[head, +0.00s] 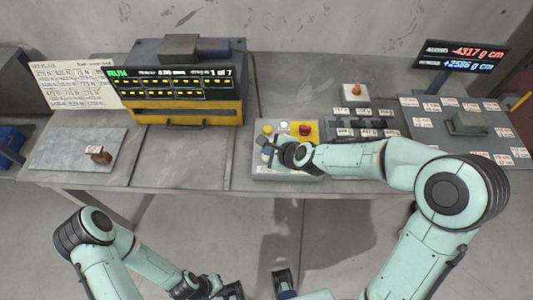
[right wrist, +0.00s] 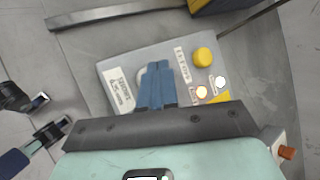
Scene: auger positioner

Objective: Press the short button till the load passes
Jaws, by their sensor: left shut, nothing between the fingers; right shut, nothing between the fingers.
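The grey control box (head: 262,172) stands at the bench's front edge. My left gripper (head: 234,291) is low in front of the bench, shut and empty.
The yellow machine's display (head: 165,82) reads RUN and 1 of 7. A readout (head: 463,57) shows -4317 and +2586 g cm. A grey plate (head: 60,146) holds a small brown piece (head: 101,156). A labelled weight board (head: 430,133) is at right.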

